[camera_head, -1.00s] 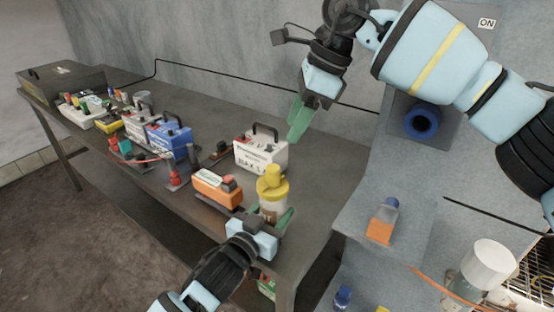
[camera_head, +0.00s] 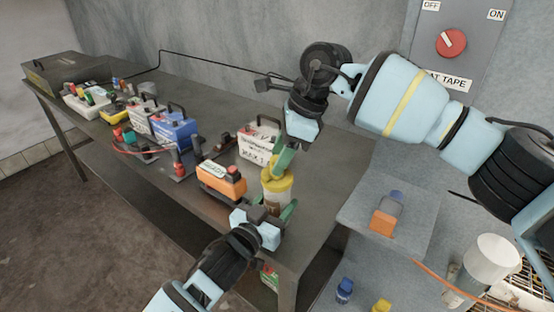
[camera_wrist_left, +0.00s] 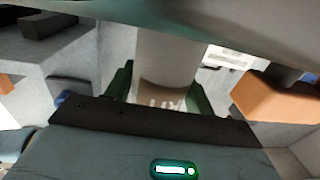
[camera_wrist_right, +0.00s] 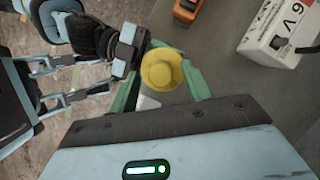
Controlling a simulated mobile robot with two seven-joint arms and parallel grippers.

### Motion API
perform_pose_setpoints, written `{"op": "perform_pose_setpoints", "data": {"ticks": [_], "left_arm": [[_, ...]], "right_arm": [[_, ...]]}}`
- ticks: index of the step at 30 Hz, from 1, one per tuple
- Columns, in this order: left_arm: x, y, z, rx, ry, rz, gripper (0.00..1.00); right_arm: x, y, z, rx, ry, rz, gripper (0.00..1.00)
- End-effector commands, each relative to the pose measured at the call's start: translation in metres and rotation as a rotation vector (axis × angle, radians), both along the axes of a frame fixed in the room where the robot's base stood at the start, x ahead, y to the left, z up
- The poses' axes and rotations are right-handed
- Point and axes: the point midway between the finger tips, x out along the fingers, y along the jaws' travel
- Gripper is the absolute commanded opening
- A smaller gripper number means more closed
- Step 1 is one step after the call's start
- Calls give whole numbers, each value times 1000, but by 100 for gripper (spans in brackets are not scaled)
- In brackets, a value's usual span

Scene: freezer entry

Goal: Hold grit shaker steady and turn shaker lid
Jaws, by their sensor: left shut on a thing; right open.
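The grit shaker (camera_head: 271,198) stands upright near the table's right end, with a pale body and a yellow lid (camera_head: 277,178). My left gripper (camera_head: 272,216) is shut on the shaker's body from the front; the left wrist view shows the body (camera_wrist_left: 168,70) between its green fingers. My right gripper (camera_head: 284,160) is open above the lid, pointing down. In the right wrist view the yellow lid (camera_wrist_right: 161,70) lies between its green fingers, nearer their tips. I cannot tell whether they touch it.
An orange device (camera_head: 222,183) sits just left of the shaker, and a white box battery (camera_head: 258,146) stands behind it. Blue (camera_head: 174,130) and other units crowd the table (camera_head: 215,135) further left. A lower grey ledge (camera_head: 390,215) on the right holds an orange-and-blue bottle (camera_head: 385,218).

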Motion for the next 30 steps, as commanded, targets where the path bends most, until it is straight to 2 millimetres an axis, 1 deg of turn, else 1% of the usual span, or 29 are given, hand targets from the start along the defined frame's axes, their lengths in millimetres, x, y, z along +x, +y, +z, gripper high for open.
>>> {"op": "perform_pose_setpoints", "data": {"ticks": [1, 3, 6, 15, 16, 26, 30], "left_arm": [[0, 0, -1, 1, 1, 0, 14], [0, 0, -1, 1, 1, 0, 14], [0, 0, 0, 1, 1, 0, 14], [0, 0, -1, 1, 1, 0, 14], [0, 0, -1, 1, 1, 0, 14], [0, 0, -1, 1, 1, 0, 14], [0, 0, -1, 1, 1, 0, 14]], "right_arm": [[0, 2, -6, -1, 1, 0, 49], [0, 4, -11, -2, 0, 0, 49], [0, 6, -17, -1, 0, -1, 49], [0, 7, -18, 0, -1, -1, 49], [0, 7, -18, 0, -1, -1, 47], [0, 7, -18, 0, -1, -1, 4], [0, 7, -18, -1, 0, -16, 4]]}}
